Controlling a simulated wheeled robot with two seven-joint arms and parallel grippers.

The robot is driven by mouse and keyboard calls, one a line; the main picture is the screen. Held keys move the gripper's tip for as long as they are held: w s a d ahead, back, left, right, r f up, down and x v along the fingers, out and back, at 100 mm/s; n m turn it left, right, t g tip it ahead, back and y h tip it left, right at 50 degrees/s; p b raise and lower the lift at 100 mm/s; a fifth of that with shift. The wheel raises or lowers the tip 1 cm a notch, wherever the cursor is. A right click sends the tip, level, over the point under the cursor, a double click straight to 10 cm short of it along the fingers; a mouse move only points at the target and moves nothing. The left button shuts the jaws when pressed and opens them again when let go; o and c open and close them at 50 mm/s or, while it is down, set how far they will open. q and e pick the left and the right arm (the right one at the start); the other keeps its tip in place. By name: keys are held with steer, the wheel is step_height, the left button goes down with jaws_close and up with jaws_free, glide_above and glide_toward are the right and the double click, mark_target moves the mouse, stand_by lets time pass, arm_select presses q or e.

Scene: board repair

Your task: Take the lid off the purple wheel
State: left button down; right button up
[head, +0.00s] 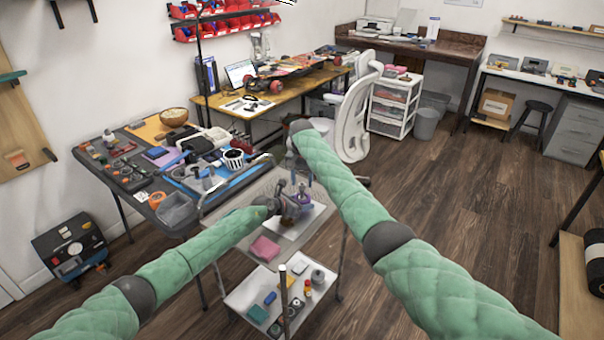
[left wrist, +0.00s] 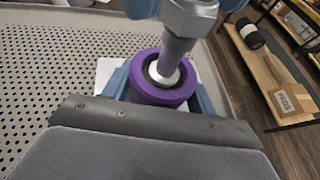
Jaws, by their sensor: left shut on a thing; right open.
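The purple wheel (left wrist: 160,82) sits between the blue fingers of my left gripper (left wrist: 160,100), which is shut on it. It has a dark ring and a pale centre. A grey metal piece (left wrist: 183,22) points down at the wheel's centre, with blue finger parts on either side at the top edge. In the head view the wheel (head: 304,198) is small, above the cart's top, beside my left gripper (head: 289,207). My right gripper (head: 292,172) is open just above the wheel. I cannot make out a separate lid.
The perforated cart top (left wrist: 55,80) lies under the wheel, with a white sheet on it. A pink cloth (head: 265,248) lies on the cart. Its lower shelf (head: 245,295) holds several small items. A cluttered workbench (head: 130,165) stands to the left, and open wooden floor lies to the right.

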steer(key=shift+f, duration=0.35)
steer(key=shift+c, duration=0.5)
jaws_close()
steer(key=n, duration=0.6)
steer(key=shift+r, duration=0.2)
steer(key=shift+r, duration=0.35)
steer(key=shift+r, duration=0.35)
steer(key=shift+r, duration=0.25)
